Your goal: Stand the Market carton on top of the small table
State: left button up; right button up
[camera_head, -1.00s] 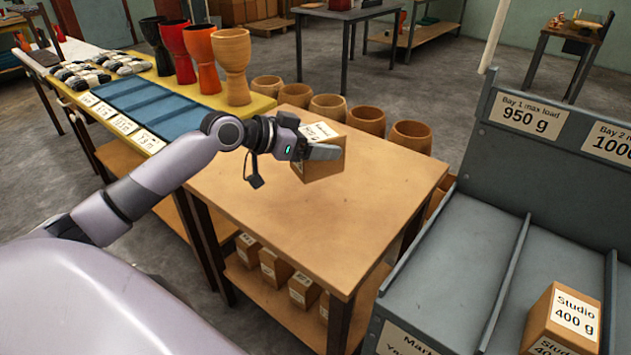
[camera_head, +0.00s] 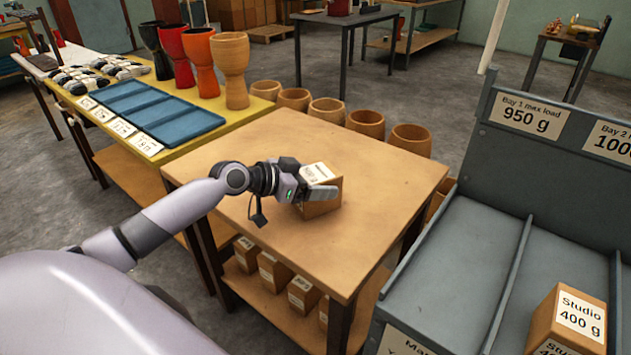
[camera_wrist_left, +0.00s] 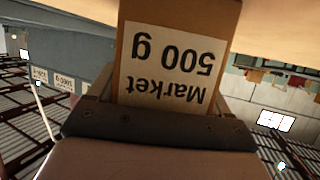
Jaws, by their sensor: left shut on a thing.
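The Market carton (camera_head: 322,207) is a small brown box with a white label. In the left wrist view the carton (camera_wrist_left: 178,12) fills the top middle, and its label reads "Market 500 g" upside down. My left gripper (camera_head: 318,193) is shut on the carton over the middle of the small table (camera_head: 250,230), which has a light wooden top. The carton looks upright and very low over the top; I cannot tell whether its base touches. The gripper hides part of its near side. My right gripper is not in view.
Several cartons (camera_head: 302,294) stand on the table's lower shelf. A grey bay rack (camera_head: 455,262) with a Studio carton (camera_head: 568,322) is at the right. Wooden drum shells (camera_head: 365,123) line the far edge. The tabletop around the held carton is clear.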

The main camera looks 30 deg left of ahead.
pick_arm(q)
jog(key=o, duration=1.4)
jog(key=shift+r, duration=0.1)
jog(key=v, duration=0.7)
jog(key=shift+s+a, duration=0.2)
jog(key=shift+s, duration=0.1)
jog(key=shift+v, duration=2.15)
